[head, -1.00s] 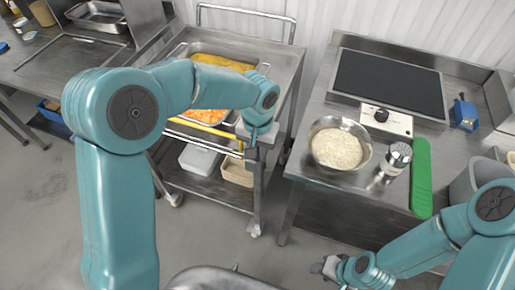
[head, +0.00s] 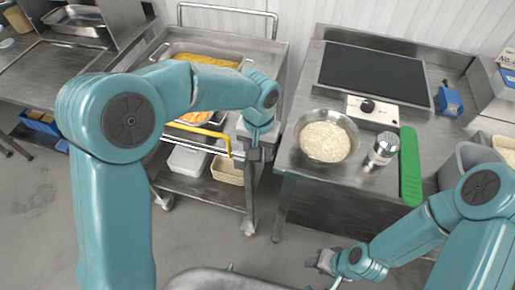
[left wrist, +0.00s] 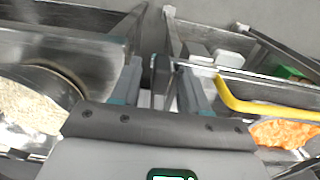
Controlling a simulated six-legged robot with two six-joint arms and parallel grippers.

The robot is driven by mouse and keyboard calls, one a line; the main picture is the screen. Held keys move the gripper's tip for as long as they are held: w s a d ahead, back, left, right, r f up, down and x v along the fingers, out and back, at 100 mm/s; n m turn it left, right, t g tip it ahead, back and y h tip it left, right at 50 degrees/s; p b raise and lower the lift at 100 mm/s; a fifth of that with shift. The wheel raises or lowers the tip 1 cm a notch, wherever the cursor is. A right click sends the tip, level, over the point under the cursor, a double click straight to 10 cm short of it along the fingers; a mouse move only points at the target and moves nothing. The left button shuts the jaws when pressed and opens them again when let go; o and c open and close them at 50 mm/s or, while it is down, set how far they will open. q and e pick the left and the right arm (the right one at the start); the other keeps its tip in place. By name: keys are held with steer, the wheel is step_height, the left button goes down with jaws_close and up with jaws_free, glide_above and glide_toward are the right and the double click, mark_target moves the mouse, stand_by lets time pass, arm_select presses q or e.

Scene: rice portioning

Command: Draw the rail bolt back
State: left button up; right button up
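The steel cart (head: 282,75) stands at centre left, with a yellow bar (head: 205,130) along its near side, bent down at its right end. The yellow bar also shows in the left wrist view (left wrist: 265,108). My left gripper (head: 256,152) is at the cart's near right corner, right of the bar's end. In the left wrist view its fingers (left wrist: 160,88) stand apart, with a dark upright metal piece (left wrist: 160,72) seen between them. I cannot tell whether that piece is the rail bolt or whether they touch it. My right gripper (head: 322,262) is low at bottom centre, its fingers too small to read.
The cart holds trays of yellow and orange food (head: 194,117), with bins (head: 188,160) below. The right counter (head: 345,185) carries a rice bowl (head: 327,140), a shaker (head: 382,149), a green board (head: 410,165) and a scale (head: 372,110). Floor in front is clear.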

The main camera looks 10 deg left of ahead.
arm_select(q)
step_height(320, 180, up, 16)
steer(key=shift+r, duration=0.2)
stand_by(0.4)
steer(key=shift+s+f, duration=0.1)
